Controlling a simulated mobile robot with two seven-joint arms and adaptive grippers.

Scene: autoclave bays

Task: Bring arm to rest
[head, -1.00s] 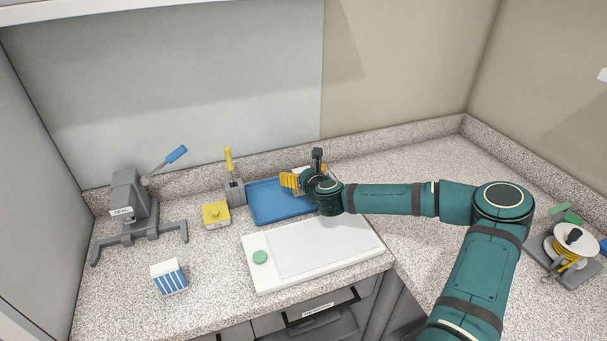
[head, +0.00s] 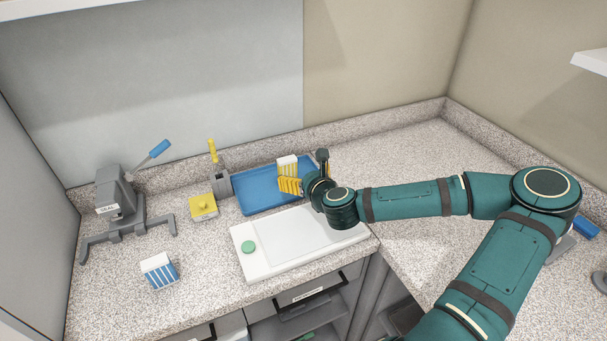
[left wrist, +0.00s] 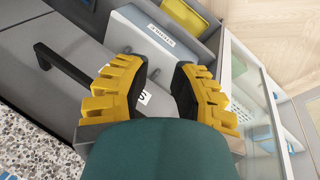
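My right arm comes in from the right in the head view. Its gripper (head: 288,186) has yellow fingers and hangs over the blue tray (head: 254,204), just in front of a white box with yellow stripes (head: 287,165). The fingers overlap in this view, so their gap and any contact with the box cannot be told. My left gripper (left wrist: 162,78) shows only in the left wrist view. Its two yellow fingers are apart with nothing between them, above grey drawer fronts.
A white board with a green disc (head: 248,247) lies before the tray. A grey sealer (head: 120,200) with a blue lever, a yellow block (head: 203,207), a grey holder (head: 221,184) and a blue-striped white box (head: 160,270) stand left. The counter's back right is clear.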

